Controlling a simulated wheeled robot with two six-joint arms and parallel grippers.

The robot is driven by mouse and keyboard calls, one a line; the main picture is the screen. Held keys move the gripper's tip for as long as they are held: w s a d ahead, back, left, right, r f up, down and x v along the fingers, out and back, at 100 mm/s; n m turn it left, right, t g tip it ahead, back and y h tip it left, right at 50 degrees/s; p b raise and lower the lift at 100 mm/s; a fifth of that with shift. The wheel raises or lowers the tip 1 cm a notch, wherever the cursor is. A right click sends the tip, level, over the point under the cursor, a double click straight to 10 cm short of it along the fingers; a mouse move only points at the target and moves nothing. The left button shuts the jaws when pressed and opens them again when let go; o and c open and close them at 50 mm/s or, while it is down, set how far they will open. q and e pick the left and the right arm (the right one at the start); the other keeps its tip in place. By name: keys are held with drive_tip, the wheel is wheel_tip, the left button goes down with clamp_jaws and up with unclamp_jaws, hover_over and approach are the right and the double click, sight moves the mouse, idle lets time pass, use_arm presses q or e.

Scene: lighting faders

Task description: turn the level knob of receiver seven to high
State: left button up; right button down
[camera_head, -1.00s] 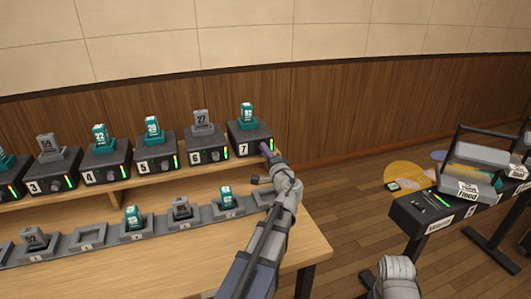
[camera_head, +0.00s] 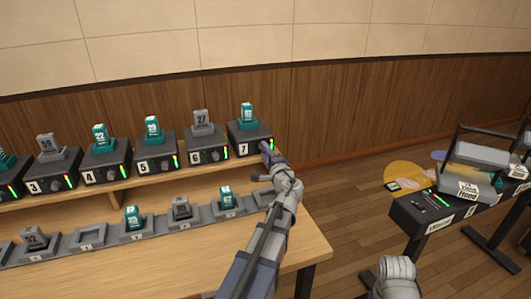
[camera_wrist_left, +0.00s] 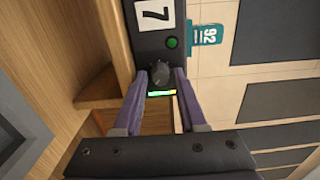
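Receiver seven (camera_head: 241,137) is the dark box at the right end of the shelf, with a teal pack numbered 92 (camera_wrist_left: 206,34) docked on it. In the head view, my left gripper (camera_head: 264,147) hides that knob. My right gripper is out of view.
Other receivers, such as receiver six (camera_head: 207,149), stand in a row to the left. A charging strip (camera_head: 160,230) with packs lies on the wooden table in front. A black case on a stand (camera_head: 420,212) and a grey carrier (camera_head: 478,180) are at right.

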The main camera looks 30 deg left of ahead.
use_arm(q)
drive_tip(key=v, duration=0.7)
drive_tip(key=shift+s+d, duration=0.25)
drive_tip(key=shift+s, duration=0.05)
